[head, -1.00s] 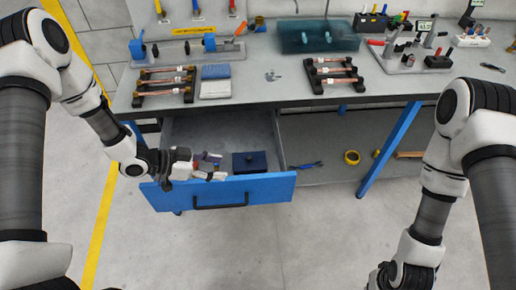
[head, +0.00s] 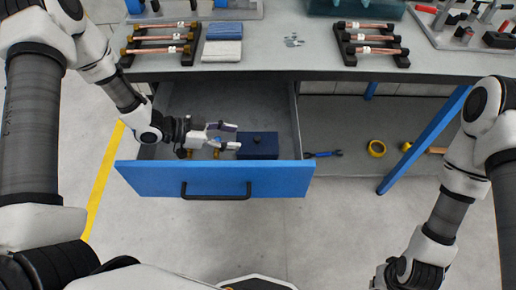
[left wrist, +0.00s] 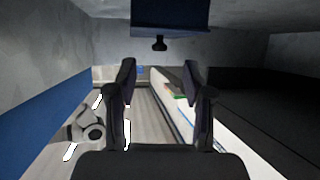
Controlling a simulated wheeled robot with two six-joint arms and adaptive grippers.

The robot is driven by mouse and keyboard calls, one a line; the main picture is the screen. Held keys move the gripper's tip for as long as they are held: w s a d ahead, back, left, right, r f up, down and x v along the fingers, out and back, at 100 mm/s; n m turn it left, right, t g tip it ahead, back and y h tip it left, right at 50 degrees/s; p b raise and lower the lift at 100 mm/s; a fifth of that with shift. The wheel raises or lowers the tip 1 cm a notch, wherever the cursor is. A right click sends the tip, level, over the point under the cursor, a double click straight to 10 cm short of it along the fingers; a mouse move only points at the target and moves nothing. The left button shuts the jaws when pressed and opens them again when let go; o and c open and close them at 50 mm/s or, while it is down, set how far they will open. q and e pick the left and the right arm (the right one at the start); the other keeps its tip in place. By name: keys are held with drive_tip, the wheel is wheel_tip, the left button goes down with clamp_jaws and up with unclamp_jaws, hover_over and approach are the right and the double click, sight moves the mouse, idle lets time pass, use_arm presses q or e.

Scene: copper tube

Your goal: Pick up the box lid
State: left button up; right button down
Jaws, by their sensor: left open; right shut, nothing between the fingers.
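A dark blue box (head: 258,151) stands in the open drawer, with its blue lid (head: 258,139) on top and a small dark knob on the lid. In the left wrist view the blue lid (left wrist: 175,17) shows at the top, with its black knob (left wrist: 159,44) just beyond my fingertips. My left gripper (head: 237,136) is inside the drawer, left of the box, open and pointing at it. Its two fingers (left wrist: 159,66) are apart and empty in the left wrist view. My right arm is at the lower right; its gripper is out of the picture.
The blue drawer front (head: 215,180) stands in front of the box. The workbench top (head: 270,62) overhangs the drawer's back. Small brass pieces (head: 216,153) lie near my left gripper. Yellow tape (head: 376,148) and pliers (head: 323,154) lie right of the drawer.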

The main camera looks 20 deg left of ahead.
sight(254, 139)
use_arm(q)
drive_tip(key=x, duration=0.7)
drive_tip(key=shift+w+d+r, duration=0.1)
drive_tip(key=shift+d+r, duration=0.1)
drive_tip(key=shift+r, duration=0.05)
clamp_jaws()
